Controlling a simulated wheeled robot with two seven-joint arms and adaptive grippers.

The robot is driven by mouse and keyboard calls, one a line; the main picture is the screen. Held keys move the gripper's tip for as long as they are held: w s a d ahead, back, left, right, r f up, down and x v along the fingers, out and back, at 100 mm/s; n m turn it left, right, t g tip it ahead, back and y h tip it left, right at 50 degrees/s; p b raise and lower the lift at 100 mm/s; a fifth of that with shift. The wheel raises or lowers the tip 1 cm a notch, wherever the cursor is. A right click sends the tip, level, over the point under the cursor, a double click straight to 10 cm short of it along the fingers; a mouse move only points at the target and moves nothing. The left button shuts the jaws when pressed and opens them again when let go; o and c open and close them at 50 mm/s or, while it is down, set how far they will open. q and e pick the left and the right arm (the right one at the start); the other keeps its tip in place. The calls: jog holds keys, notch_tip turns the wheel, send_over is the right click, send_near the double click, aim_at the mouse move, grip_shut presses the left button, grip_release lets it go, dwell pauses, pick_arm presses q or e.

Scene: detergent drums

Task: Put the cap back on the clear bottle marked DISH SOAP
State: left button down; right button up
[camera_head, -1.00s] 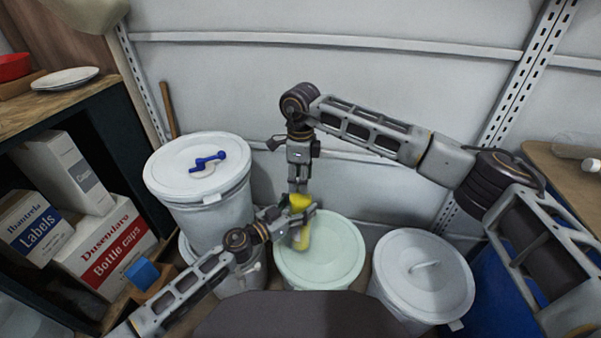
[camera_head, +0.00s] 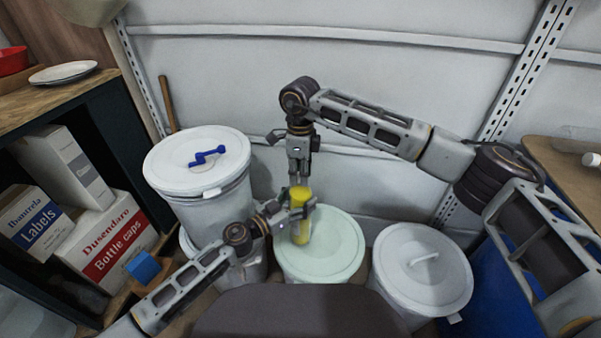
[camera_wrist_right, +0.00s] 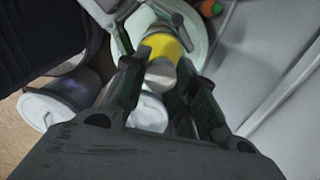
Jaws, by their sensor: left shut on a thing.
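A yellow bottle (camera_head: 301,228) stands roughly upright above the pale green drum lid (camera_head: 340,252). My left gripper (camera_head: 300,211) is shut on its upper part from the left. No label can be read. My right gripper (camera_head: 299,178) points down just above the bottle's yellow top (camera_head: 300,193). In the right wrist view its fingers are apart, with the bottle's yellow part (camera_wrist_right: 163,44) and a greyish round part (camera_wrist_right: 160,73) showing between them. I cannot tell whether that greyish part is a cap or the bottle.
A white drum (camera_head: 195,165) with a blue tool (camera_head: 207,156) on its lid stands at the left. A grey-lidded drum (camera_head: 422,265) stands at the right. Shelves with a bottle caps box (camera_head: 110,240) are at far left; a small blue block (camera_head: 144,267) sits nearby.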

jog(key=o, duration=0.5)
jog(key=shift+o, duration=0.2)
jog(key=shift+r, duration=0.1)
notch_tip(320, 180, up, 12)
dwell(0.5)
pick_arm(q)
jog(key=shift+c, duration=1.2)
grip_release()
jog(key=v, duration=1.2)
